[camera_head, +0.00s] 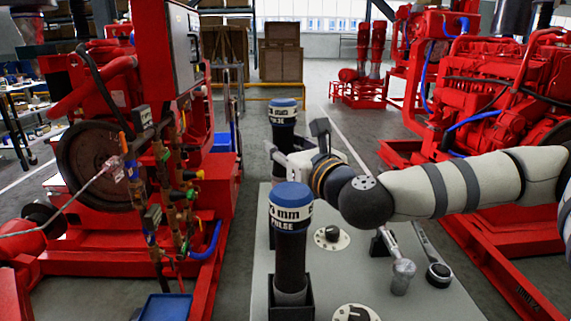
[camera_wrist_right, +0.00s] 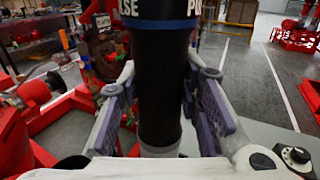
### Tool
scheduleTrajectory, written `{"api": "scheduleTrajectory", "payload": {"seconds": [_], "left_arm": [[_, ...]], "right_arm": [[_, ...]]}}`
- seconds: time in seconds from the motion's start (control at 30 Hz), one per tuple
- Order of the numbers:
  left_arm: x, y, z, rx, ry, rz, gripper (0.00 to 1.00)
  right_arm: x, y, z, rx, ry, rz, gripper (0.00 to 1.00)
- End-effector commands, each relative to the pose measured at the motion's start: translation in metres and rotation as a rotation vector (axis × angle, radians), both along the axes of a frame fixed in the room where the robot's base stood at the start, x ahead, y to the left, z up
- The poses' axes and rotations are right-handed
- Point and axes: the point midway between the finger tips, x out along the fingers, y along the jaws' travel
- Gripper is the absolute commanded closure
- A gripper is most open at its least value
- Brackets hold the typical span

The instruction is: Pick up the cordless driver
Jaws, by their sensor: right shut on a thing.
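A black cylindrical cordless driver (camera_head: 283,133) with a blue cap and a white "PULSE" band stands upright at the far side of the grey bench. My right gripper (camera_head: 291,156) reaches in from the right and is shut on its body. In the right wrist view the black driver body (camera_wrist_right: 160,85) is upright between the purple-padded fingers. Its lower end is hidden in the head view, so I cannot tell whether it is clear of the bench. A second, similar driver (camera_head: 291,245) stands in a black square holder at the near side. My left gripper is not in view.
The grey bench (camera_head: 440,300) carries round dials (camera_head: 332,236), a ratchet-like tool (camera_head: 436,266) and a metal-headed tool (camera_head: 403,276). A red pumpset (camera_head: 110,160) stands left, a red engine (camera_head: 490,100) right. A blue bin (camera_head: 165,307) is low at the left.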

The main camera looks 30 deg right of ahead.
Motion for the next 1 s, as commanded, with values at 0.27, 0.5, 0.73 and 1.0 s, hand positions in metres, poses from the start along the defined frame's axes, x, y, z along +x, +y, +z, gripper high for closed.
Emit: {"api": "scheduleTrajectory", "payload": {"seconds": [0.27,0.5,0.73,1.0], "left_arm": [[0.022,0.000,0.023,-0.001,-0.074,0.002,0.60],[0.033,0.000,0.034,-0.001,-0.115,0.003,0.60],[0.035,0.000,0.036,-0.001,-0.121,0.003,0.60],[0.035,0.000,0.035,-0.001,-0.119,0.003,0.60]], "right_arm": [[-0.002,0.000,0.080,-0.001,-0.022,0.001,1.00],[-0.002,0.000,0.122,-0.002,-0.015,0.000,1.00],[-0.001,0.000,0.131,-0.001,-0.007,0.001,1.00],[0.000,0.000,0.129,-0.001,-0.006,0.001,0.87]]}}
